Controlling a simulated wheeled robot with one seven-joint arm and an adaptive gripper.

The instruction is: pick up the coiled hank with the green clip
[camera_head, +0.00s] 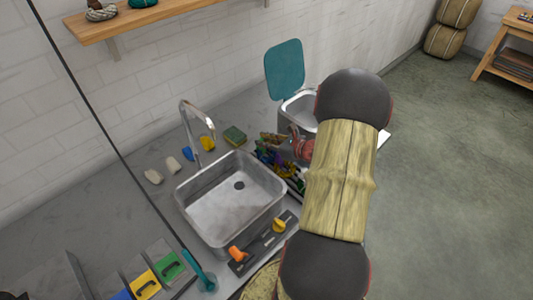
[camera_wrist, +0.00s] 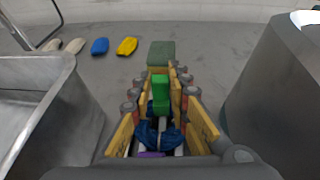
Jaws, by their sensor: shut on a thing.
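In the wrist view, my gripper (camera_wrist: 164,76) points away from the camera, its two yellow-sided fingers close around a dark blue coiled hank (camera_wrist: 158,132) with a bright green clip (camera_wrist: 160,92). The gripper is shut on this hank. The fingers cover its sides, so its full shape is hidden. A bit of purple (camera_wrist: 151,154) shows below the blue wool. In the head view, my arm covers most of the gripper, and a jumble of coloured skeins (camera_head: 272,158) lies beside the sink; I cannot make out the held hank there.
A steel sink (camera_head: 232,194) with a tap (camera_head: 196,125) is left of the skeins. A metal bin (camera_head: 298,108) with a raised teal lid (camera_head: 285,69) stands behind. A shelf (camera_head: 128,22) hangs above.

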